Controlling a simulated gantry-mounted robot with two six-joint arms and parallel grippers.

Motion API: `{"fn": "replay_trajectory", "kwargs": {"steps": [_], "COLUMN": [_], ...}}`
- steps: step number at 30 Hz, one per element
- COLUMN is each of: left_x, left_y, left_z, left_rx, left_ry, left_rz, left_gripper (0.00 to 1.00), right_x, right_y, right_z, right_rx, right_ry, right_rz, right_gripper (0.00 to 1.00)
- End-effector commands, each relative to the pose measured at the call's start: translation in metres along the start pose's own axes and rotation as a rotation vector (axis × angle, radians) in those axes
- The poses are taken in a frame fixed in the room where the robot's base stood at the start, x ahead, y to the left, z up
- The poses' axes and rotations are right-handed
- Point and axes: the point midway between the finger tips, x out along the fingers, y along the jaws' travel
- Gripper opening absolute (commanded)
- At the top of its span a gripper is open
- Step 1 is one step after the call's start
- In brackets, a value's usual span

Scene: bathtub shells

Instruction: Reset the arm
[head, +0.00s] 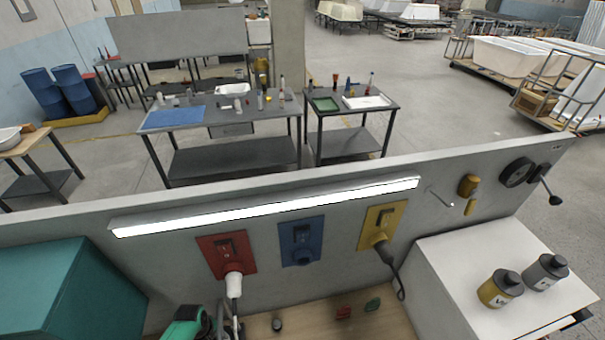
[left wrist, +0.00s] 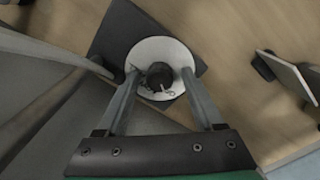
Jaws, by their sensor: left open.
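My left gripper (left wrist: 160,76) is open in the left wrist view. Its two fingers point towards a round white disc (left wrist: 174,52) on a dark square base, with a dark round knob (left wrist: 159,76) showing between the fingers. I cannot tell how far the fingertips are from it. In the head view a green part of what looks like my left arm (head: 187,322) shows at the bottom edge, below the grey panel (head: 130,262). My right gripper is not in view.
The panel carries a red socket (head: 215,245) with a white plug (head: 233,286), a blue socket (head: 301,232) and a yellow socket (head: 370,215) with a dark plug. A teal box (head: 60,290) stands left. Two bottles (head: 498,290) stand on a white surface at right.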

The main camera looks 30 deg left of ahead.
Motion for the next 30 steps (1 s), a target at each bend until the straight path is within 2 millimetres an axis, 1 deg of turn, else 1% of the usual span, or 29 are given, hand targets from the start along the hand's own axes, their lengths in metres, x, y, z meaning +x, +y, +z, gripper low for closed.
{"fn": "replay_trajectory", "kwargs": {"steps": [1, 2, 30], "left_x": [-0.0039, -0.0039, -0.0042], "left_y": [-0.0003, -0.0003, 0.0002], "left_z": [0.0005, 0.0005, 0.0009], "left_rx": [0.068, 0.115, 1.54], "left_ry": [-0.001, -0.001, -0.001], "left_rz": [-0.001, -0.001, 0.0], "left_gripper": [0.69, 0.69, 0.69], "right_x": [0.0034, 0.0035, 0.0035], "right_y": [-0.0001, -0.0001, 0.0], "right_z": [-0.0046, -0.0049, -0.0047], "right_rx": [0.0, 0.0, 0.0], "right_ry": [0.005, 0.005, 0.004], "right_rz": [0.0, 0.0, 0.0], "right_gripper": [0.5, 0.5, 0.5]}}
